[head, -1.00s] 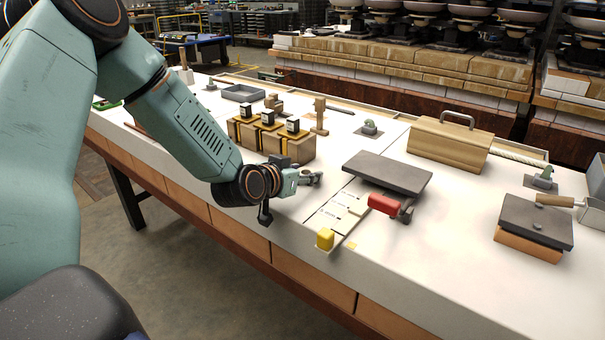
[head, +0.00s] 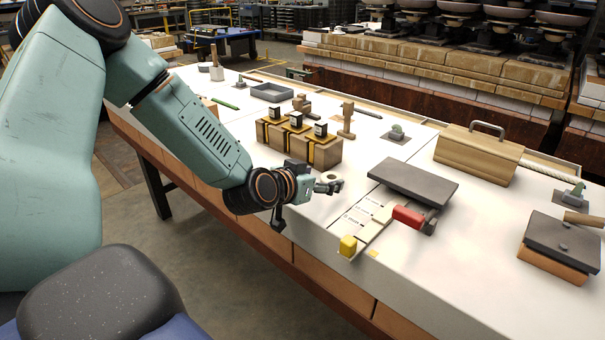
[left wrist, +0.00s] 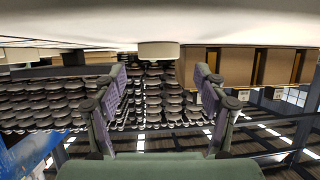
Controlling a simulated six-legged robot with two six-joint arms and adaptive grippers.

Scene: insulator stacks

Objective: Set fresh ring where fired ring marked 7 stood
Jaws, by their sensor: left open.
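A small cream ring (head: 331,177) lies on the white tabletop, just beyond the fingers of my left gripper (head: 327,187). In the left wrist view, which appears upside down, my left gripper (left wrist: 162,78) is open and empty. A pale ring-like piece (left wrist: 158,50) shows beyond and between its fingertips, apart from both. No number 7 can be read on any ring, and I cannot tell whether this one is fresh or fired. A wooden block (head: 325,153) with several black, white-labelled pieces stands behind the gripper. My right gripper is not in view.
A dark slab (head: 413,182), a red-handled tool (head: 408,217) and a yellow-tipped piece (head: 348,245) lie right of the gripper. A wooden box with a handle (head: 478,155), a wooden mallet (head: 347,120) and a grey tray (head: 272,92) stand farther back.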

